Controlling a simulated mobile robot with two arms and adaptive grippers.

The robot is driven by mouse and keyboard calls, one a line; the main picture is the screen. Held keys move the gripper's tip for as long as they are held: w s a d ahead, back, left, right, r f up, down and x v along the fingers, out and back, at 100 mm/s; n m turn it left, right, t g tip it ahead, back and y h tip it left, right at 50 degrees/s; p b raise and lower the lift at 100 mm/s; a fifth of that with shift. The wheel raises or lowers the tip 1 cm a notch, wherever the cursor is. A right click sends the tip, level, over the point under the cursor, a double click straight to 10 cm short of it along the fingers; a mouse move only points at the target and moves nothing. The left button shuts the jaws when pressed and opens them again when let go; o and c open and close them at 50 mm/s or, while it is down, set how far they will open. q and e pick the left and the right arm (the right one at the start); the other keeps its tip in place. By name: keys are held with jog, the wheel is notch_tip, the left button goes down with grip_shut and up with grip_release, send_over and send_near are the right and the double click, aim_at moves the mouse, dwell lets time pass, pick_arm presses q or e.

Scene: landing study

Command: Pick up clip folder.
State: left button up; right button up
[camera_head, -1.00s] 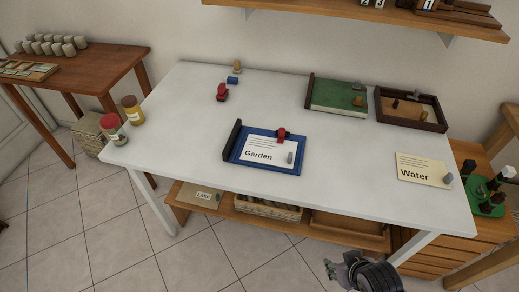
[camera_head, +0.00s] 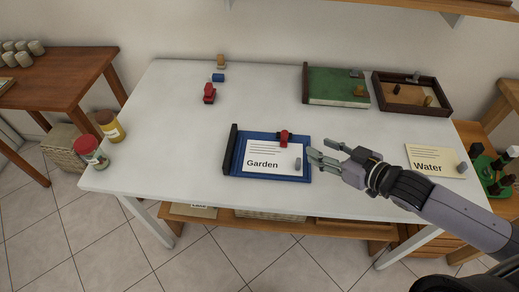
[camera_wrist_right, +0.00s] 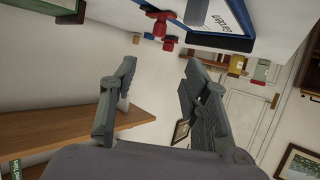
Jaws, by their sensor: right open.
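The clip folder, a blue board (camera_head: 235,160) with a white sheet reading "Garden" (camera_head: 262,160), lies flat on the white table. A red clip (camera_head: 284,137) sits at its top edge, a small grey piece (camera_head: 298,164) on its right side, and a dark bar (camera_head: 230,150) stands along its left edge. My right gripper (camera_head: 315,149) is open and empty, its fingertips at the folder's right edge in the head view; I cannot tell whether they touch. The "Garden" sheet (camera_wrist_right: 226,20) also shows at the top of the wrist view, beyond the open fingers (camera_wrist_right: 157,68). My left gripper is not in view.
A green folder (camera_head: 335,86) and a brown tray (camera_head: 449,112) lie at the back right. A "Water" card (camera_head: 430,158) lies at the right, near my right arm. A red piece (camera_head: 209,94) stands at the back left, and jars (camera_head: 91,151) at the left edge.

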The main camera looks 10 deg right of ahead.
aim_at(286, 134)
jog(key=x, duration=0.2)
jog(key=shift+w+a, duration=0.25)
jog(key=shift+w, duration=0.1)
jog(key=x, duration=0.7)
jog(key=shift+s+d+f, duration=0.1)
jog(key=shift+w+a+f, duration=0.15)
jog(key=shift+w+a, duration=0.05)
jog(key=shift+w, duration=0.1)
jog(key=shift+w+a+f, duration=0.2)
jog(key=shift+w+f, duration=0.05)
jog(key=shift+w, duration=0.2)
jog(key=x, duration=0.3)
jog(key=shift+w+f, duration=0.15)
jog(key=shift+w, duration=0.15)
jog(key=shift+w+a+f, duration=0.15)
jog(key=shift+w, duration=0.1)
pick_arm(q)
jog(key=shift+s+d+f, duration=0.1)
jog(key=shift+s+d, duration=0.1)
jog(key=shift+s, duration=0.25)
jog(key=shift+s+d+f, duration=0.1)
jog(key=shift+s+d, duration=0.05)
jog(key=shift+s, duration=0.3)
